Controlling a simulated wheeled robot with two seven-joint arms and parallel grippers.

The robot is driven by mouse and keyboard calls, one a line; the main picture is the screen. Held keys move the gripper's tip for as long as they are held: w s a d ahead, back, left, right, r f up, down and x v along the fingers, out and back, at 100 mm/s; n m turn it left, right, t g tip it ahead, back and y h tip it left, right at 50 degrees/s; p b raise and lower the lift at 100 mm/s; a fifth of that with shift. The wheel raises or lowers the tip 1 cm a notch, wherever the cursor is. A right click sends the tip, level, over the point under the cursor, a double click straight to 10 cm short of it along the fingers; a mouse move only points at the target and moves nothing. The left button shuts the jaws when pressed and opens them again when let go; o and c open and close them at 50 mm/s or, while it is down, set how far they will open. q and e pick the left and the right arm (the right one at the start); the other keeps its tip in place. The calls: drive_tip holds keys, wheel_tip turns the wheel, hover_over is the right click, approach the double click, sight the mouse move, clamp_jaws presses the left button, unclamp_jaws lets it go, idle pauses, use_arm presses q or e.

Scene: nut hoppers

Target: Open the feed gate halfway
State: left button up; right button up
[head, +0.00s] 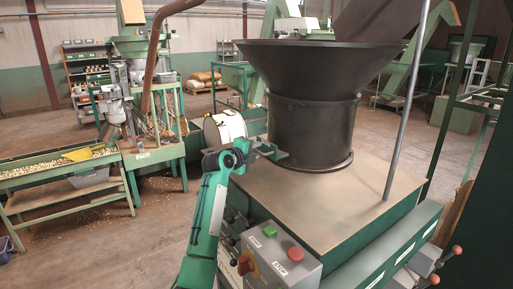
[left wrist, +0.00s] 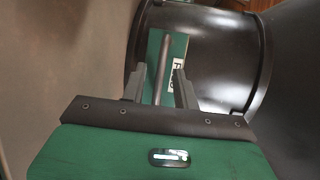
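The dark hopper (head: 310,125) stands on the machine's flat top. At its left side a small green plate (head: 284,154), seemingly the feed gate, sticks out. In the left wrist view the green gate plate (left wrist: 176,58) carries a partly hidden white label and a grey bar handle (left wrist: 161,68). My left gripper (head: 262,149) is at this handle; in the left wrist view its two fingers (left wrist: 161,82) are apart, one on each side of the bar, with a visible gap on both sides. I cannot tell how far the gate is open. My right gripper is not in view.
A grey pole (head: 407,105) rises right of the hopper. A cream drum (head: 225,129) lies behind my gripper. A table of nuts (head: 62,170) stands left.

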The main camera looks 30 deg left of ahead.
use_arm(q)
drive_tip(key=shift+w+f, duration=0.15)
drive_tip(key=shift+w, duration=0.45)
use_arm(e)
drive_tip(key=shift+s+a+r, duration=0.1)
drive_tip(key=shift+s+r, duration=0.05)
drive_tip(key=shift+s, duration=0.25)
use_arm(q)
drive_tip(key=shift+c, duration=0.4)
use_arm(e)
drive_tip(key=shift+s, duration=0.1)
use_arm(q)
clamp_jaws()
